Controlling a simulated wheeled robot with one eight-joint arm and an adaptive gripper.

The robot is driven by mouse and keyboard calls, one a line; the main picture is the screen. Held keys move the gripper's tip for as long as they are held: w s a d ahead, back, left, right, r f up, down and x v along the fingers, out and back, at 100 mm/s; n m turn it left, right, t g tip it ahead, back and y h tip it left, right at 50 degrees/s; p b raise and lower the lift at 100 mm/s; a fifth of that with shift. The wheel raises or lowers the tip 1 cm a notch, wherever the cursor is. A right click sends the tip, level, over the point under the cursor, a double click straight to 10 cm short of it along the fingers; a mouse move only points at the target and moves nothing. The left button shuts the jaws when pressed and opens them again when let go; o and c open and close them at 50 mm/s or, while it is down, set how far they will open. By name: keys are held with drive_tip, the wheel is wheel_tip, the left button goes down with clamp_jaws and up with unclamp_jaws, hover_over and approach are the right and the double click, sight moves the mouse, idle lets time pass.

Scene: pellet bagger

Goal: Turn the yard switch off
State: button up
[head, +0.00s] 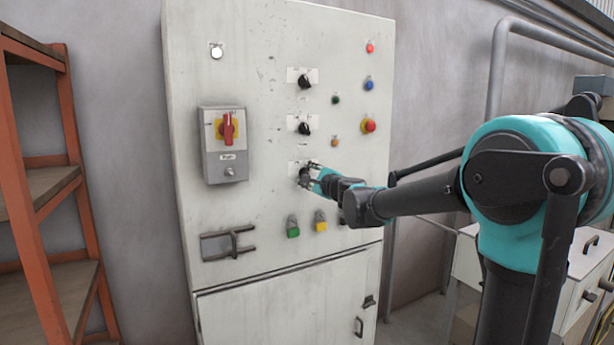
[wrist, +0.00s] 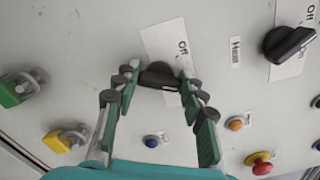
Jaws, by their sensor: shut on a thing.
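A pale cabinet (head: 270,225) carries a column of black rotary switches on white plates. My gripper (head: 308,174) is at the lowest one, whose knob it mostly hides in the head view. In the wrist view, the fingers of my gripper (wrist: 160,88) are closed on either side of that dark knob (wrist: 160,77). Its white plate (wrist: 166,45) shows "Off" beside it. The knob's exact pointing is hard to read. The neighbouring rotary switch (wrist: 288,45) is free, and a small label (wrist: 236,50) between them appears to read "House". I cannot read "yard" on the lowest switch.
A grey box with a red handle (head: 227,128) is on the cabinet's left. Green (head: 292,227) and yellow (head: 320,220) fittings stick out below my gripper. A red mushroom button (head: 369,126) is at the upper right. An orange shelf (head: 75,190) stands left.

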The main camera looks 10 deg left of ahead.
drive_tip(key=shift+n, duration=0.4)
drive_tip(key=n, duration=1.1)
drive_tip(key=shift+f, duration=0.3)
idle(0.4)
drive_tip(key=o, duration=1.2)
drive_tip(key=shift+c, duration=0.2)
